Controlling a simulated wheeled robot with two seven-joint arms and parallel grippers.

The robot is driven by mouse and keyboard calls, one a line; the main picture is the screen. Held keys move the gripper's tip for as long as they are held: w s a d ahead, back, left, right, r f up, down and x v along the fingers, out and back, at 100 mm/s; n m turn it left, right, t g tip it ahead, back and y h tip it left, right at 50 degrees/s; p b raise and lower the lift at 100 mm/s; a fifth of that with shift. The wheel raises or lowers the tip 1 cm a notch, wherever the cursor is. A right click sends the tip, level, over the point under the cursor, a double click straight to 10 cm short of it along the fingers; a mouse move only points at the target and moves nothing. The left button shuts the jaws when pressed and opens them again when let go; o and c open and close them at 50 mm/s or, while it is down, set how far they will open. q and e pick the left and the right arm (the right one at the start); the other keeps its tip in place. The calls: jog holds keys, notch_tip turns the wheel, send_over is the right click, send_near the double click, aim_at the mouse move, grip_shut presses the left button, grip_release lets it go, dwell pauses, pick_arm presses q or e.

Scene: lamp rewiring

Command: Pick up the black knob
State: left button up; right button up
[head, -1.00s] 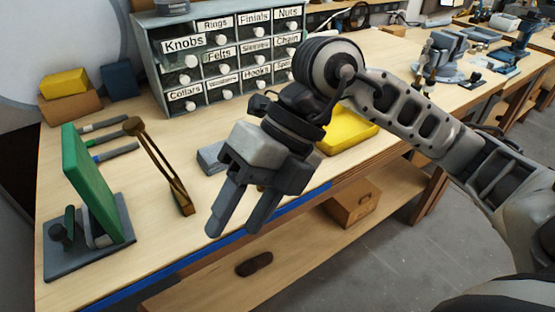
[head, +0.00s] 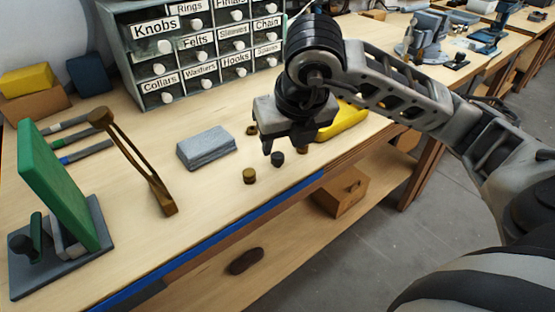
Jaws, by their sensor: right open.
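The black knob (head: 277,159) is a small dark cylinder standing on the wooden workbench near its front edge. My right gripper (head: 284,147) points down just above and behind it in the picture, with its fingers apart and nothing seen between them. I cannot tell the exact height of the fingertips over the bench. A brass knob (head: 249,176) stands to the left of the black one. A small brown piece (head: 303,149) lies to the right, and a brass ring-like piece (head: 252,130) lies behind, beside the gripper. My left gripper is not in view.
A grey block of sheets (head: 206,148) lies left of the knobs. A brass arm (head: 140,165) and a green panel on a stand (head: 62,185) are further left. The labelled drawer cabinet (head: 200,62) stands behind. A yellow object (head: 343,122) lies right of the gripper.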

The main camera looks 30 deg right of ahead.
aim_at(278, 156)
jog(key=shift+p+x, duration=0.5)
jog(key=shift+x, duration=2.25)
jog(key=shift+w+a+r, duration=0.1)
jog(key=shift+w+a, duration=0.05)
jog(key=shift+a, duration=0.05)
jog(key=c, duration=1.1)
